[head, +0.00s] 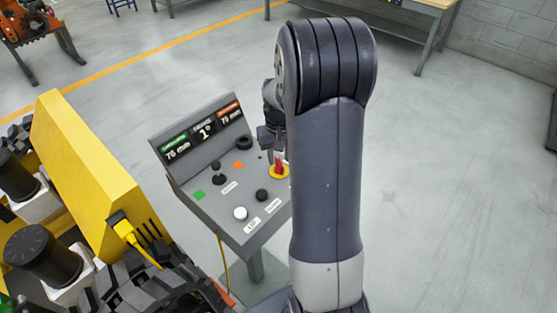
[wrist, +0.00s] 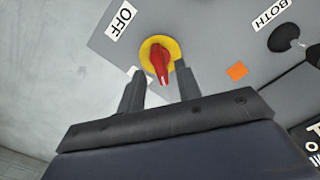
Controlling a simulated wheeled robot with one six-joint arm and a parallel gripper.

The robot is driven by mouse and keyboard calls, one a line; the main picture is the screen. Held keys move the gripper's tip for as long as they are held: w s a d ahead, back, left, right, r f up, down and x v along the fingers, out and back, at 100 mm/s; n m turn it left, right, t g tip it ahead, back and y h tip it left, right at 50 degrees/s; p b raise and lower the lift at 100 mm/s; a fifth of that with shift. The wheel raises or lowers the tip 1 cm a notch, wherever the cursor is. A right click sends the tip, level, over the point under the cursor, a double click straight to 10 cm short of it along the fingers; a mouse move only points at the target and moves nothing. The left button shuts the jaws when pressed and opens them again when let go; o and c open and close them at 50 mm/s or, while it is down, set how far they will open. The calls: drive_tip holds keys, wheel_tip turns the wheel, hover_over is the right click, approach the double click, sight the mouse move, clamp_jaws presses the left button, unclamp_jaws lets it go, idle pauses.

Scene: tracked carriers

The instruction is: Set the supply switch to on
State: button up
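The supply switch is a red handle on a yellow disc (head: 281,173) at the right side of the grey console's sloping panel. In the wrist view the red handle (wrist: 161,65) points down the picture, toward my gripper, not at the OFF label (wrist: 124,17) up and left of it. My gripper (head: 274,152) is over the switch, pointing down. In the wrist view its two fingers (wrist: 160,80) are apart, one on each side of the handle's tip; contact is not visible. A white label (wrist: 132,71) is mostly hidden behind the left finger.
The console panel (head: 210,207) also has a white button (head: 240,213), black knobs (head: 262,195) and a display (head: 203,130). A yellow cabinet (head: 85,175) and tracked machinery stand close on the left. The floor to the right is clear.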

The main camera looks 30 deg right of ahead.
drive_tip(key=shift+f, duration=1.45)
drive_tip(key=shift+c, duration=0.3)
clamp_jaws()
